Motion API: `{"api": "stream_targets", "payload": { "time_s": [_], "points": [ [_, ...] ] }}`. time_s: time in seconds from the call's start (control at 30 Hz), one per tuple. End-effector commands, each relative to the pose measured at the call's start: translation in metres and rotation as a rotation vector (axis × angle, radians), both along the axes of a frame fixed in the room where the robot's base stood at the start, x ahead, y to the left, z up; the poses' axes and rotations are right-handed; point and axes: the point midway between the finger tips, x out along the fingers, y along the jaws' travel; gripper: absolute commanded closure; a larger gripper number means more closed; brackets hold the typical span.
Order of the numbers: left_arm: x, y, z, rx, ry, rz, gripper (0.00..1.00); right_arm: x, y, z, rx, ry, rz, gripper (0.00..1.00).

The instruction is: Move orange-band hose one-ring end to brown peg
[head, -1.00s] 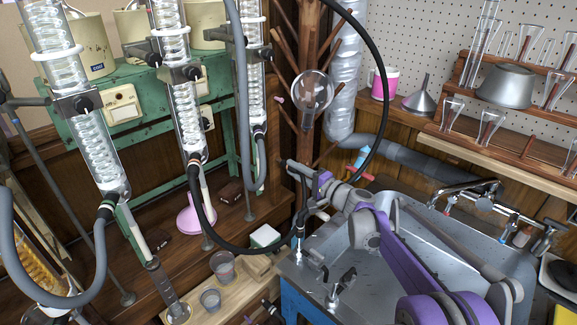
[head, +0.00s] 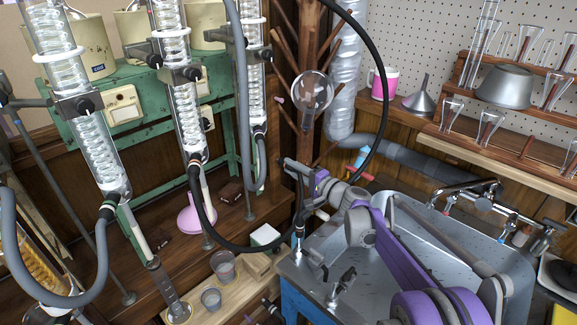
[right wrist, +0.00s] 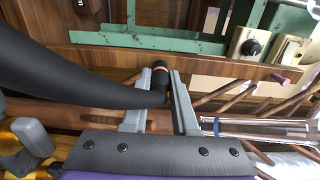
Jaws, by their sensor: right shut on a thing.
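My right gripper (head: 293,167) is in front of the wooden post with pegs. In the right wrist view its fingers (right wrist: 167,88) are shut on a black hose (right wrist: 70,80) close to its end, where an orange-copper band (right wrist: 162,69) shows. Ring marks on the hose end are too small to tell. In the head view black hose (head: 381,75) arcs on the right and passes low near the gripper; its full path is unclear. Brown pegs (head: 285,48) stick out from the post (head: 308,60); which one the task means I cannot tell. My left gripper is not in view.
Glass condensers (head: 187,110) with grey hoses stand at left before a green frame (head: 140,172). A round glass flask (head: 312,90) hangs by the post. A metal sink (head: 420,205) with taps lies under my right arm. Beakers (head: 222,266) stand at the front.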

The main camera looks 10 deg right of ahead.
Motion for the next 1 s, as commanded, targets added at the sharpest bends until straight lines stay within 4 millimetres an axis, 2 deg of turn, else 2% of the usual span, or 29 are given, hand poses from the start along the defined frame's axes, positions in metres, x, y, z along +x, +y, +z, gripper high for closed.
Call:
{"api": "stream_targets", "payload": {
  "time_s": [0.37,0.4,0.57,0.87,1.0],
  "points": [
    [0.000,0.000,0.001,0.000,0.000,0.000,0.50,0.001,0.001,0.000,0.000,0.000,0.000,1.00],
    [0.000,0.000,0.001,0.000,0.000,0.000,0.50,0.001,0.001,0.000,0.000,0.000,0.000,0.66],
    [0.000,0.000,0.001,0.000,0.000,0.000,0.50,0.001,0.001,0.000,0.000,0.000,0.000,0.38],
    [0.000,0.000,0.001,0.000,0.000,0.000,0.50,0.000,0.000,0.000,0.000,0.000,0.000,0.38],
    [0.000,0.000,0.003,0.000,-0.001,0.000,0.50,-0.010,-0.007,0.001,-0.001,-0.001,0.000,0.38]
  ]
}}
